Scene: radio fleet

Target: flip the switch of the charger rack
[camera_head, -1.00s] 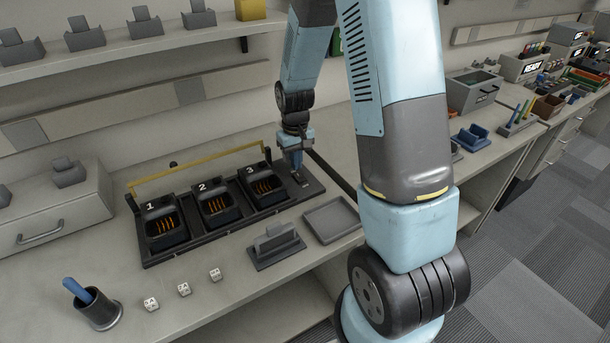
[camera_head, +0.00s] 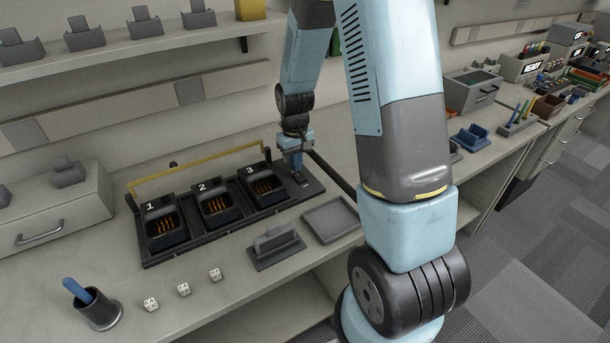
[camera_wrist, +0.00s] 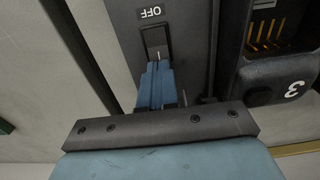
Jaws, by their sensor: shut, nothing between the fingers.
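The charger rack (camera_head: 190,245) is a dark tray on the bench with three bays numbered 1, 2 and 3. Its switch (camera_wrist: 155,40) is a dark rocker under an "OFF" label in the wrist view, on the rack's right end beside bay 3 (camera_head: 264,185). My gripper (camera_wrist: 159,68) is shut and empty, its blue fingertips at the lower part of the switch in the wrist view. Whether the tips touch it I cannot tell. The fingers hide part of the switch. In the head view my gripper (camera_head: 298,172) points down at the rack's right end.
A yellow bar (camera_head: 200,168) runs behind the bays. A grey holder (camera_head: 275,245) and a shallow grey tray (camera_head: 330,220) stand in front. A pen cup (camera_head: 98,308) and three small white dice-like cubes (camera_head: 183,289) lie at the front left.

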